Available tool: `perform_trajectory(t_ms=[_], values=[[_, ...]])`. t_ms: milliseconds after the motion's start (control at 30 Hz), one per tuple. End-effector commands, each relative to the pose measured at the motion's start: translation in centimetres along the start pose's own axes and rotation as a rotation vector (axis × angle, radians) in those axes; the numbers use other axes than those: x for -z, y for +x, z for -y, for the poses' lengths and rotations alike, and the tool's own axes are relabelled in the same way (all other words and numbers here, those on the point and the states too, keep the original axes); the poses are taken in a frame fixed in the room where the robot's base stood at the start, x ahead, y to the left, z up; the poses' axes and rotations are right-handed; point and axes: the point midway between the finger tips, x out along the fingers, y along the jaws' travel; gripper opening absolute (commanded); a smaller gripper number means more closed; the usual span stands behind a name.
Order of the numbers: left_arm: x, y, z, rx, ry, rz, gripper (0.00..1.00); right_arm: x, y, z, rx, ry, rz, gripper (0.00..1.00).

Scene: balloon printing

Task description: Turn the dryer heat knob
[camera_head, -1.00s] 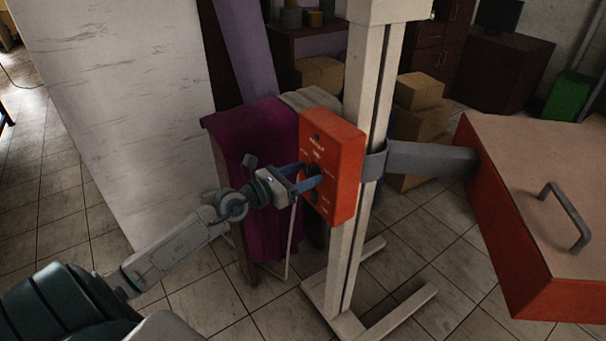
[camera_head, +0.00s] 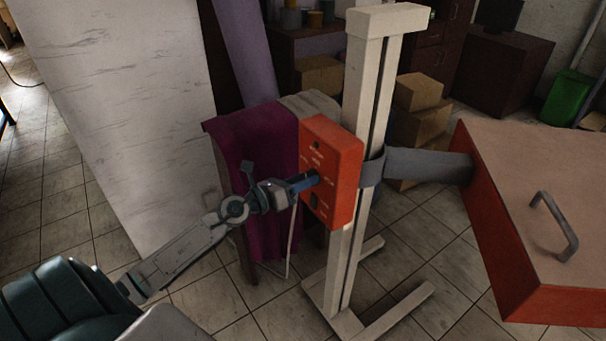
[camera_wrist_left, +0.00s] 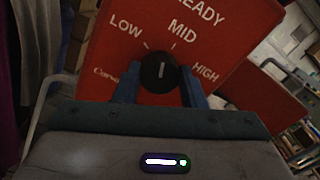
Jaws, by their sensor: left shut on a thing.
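The red dryer control box (camera_head: 341,160) is fixed to a pale upright stand. The black heat knob (camera_wrist_left: 159,72) is on its face, with LOW, MID and HIGH printed around it in the left wrist view. The knob's white line points up in that view, between the LOW and MID marks. My left gripper (camera_head: 315,180) is at the box face, its blue fingers on either side of the knob and shut on it. The box lettering looks tilted clockwise in the wrist view. In the head view the fingers hide most of the knob. My right gripper is not in view.
The pale stand (camera_head: 362,90) has feet on the tiled floor. A grey arm (camera_head: 428,164) joins it to a red-sided press (camera_head: 545,200) with a handle on the right. A magenta cloth (camera_head: 262,160) hangs close behind my gripper. Cardboard boxes (camera_head: 420,92) stand behind.

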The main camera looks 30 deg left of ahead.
Motion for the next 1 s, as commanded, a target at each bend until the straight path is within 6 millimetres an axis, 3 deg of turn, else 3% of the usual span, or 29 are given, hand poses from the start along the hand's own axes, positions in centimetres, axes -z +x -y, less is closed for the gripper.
perform_trajectory(t_ms=[33,500,1000], values=[[-0.4,0.0,0.2,-0.001,-0.048,0.0,0.14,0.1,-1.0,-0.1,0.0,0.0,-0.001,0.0],[-0.3,0.0,0.0,-0.002,-0.465,0.0,0.14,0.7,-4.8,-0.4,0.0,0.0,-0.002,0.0],[0.0,0.0,-0.1,0.0,-0.68,0.0,0.14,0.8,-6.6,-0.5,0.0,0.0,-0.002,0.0]])
